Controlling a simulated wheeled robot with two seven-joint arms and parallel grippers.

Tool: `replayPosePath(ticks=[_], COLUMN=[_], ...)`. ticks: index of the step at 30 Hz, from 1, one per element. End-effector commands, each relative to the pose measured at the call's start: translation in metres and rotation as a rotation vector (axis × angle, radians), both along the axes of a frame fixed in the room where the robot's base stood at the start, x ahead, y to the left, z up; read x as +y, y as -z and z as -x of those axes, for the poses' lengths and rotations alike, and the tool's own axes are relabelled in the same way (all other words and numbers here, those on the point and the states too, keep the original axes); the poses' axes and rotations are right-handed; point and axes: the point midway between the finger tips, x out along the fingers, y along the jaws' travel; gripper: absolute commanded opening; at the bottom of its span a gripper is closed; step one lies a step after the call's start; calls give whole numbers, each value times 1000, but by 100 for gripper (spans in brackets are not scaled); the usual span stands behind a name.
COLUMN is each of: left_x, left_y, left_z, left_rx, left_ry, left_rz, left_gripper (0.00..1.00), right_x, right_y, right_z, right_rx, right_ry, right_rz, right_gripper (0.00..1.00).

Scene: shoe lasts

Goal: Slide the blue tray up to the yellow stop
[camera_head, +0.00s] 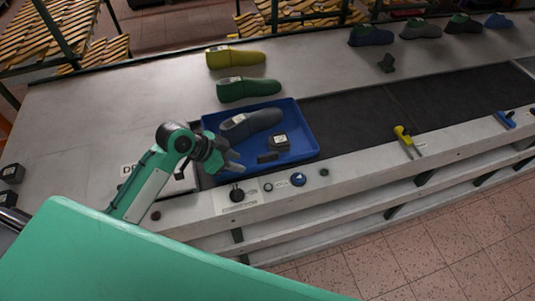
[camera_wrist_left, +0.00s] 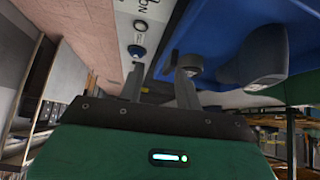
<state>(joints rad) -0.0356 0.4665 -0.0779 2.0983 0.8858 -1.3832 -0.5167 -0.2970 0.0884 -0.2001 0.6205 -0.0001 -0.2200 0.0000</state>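The blue tray (camera_head: 304,148) lies on the bench at the left end of the dark belt strip. The yellow stop (camera_head: 404,138) stands at the front edge of the belt, well right of the tray with a gap between. My left gripper (camera_head: 232,163) is at the tray's left front corner. In the left wrist view its fingers (camera_wrist_left: 159,72) are apart and empty, close to the blue tray (camera_wrist_left: 207,28); contact cannot be told. My right gripper is not in view.
The dark belt (camera_head: 355,117) between tray and stop is clear. Green (camera_head: 248,89) and yellow (camera_head: 235,57) lasts lie behind the tray. The front ledge carries a black knob (camera_head: 236,194) and a blue button (camera_head: 298,179). A blue stop (camera_head: 505,119) stands farther right.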

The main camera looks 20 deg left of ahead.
Motion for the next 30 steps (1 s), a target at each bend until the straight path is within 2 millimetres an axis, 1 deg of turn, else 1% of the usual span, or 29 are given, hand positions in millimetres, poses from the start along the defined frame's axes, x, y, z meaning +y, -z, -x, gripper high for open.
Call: replayPosePath(ticks=[1,4,7,10,14,24,30], left_x=[5,10,12,9,-1,-42,-60], left_y=[-11,-27,-35,-34,-23,25,48], left_z=[-13,-27,-33,-37,-43,-70,-82], left_rx=[-26,-60,-77,-80,-78,-77,-77], left_ry=[26,66,86,90,89,88,87], left_rz=[11,37,51,57,60,59,56], left_gripper=[35,35,35,35,35,35,35], right_x=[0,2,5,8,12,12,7], right_y=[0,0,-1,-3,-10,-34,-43], right_z=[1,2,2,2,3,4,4], right_rx=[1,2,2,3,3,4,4], right_ry=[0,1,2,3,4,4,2], right_rz=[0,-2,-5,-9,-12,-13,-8], right_gripper=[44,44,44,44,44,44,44])
